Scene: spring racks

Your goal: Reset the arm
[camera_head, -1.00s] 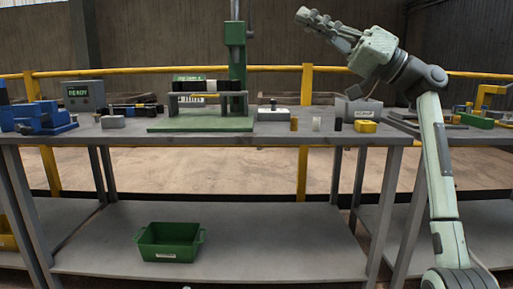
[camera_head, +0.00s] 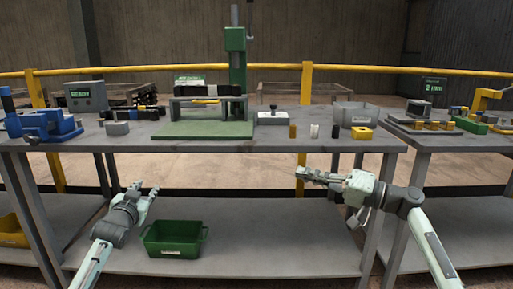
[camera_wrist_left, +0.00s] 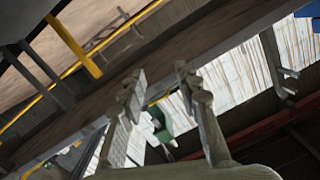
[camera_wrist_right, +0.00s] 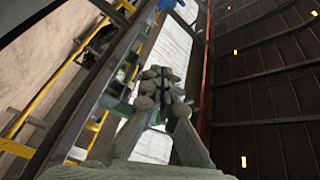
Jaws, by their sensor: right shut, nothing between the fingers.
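My left gripper (camera_head: 146,189) is in front of the workbench, below the tabletop level and near the green bin. Its two fingers stand apart with nothing between them; the left wrist view shows the open fingertips (camera_wrist_left: 158,82). My right gripper (camera_head: 304,174) is in front of the bench's right part, just below the tabletop edge, pointing left. Its fingers are closed together and empty, as the right wrist view shows (camera_wrist_right: 160,75). Neither gripper touches anything.
The workbench (camera_head: 270,143) carries a green press (camera_head: 236,75), a blue vise (camera_head: 45,122), a grey bin (camera_head: 357,112), a yellow block (camera_head: 362,133) and small cylinders. A green bin (camera_head: 174,240) sits on the lower shelf (camera_head: 290,235). A second bench (camera_head: 470,142) stands right.

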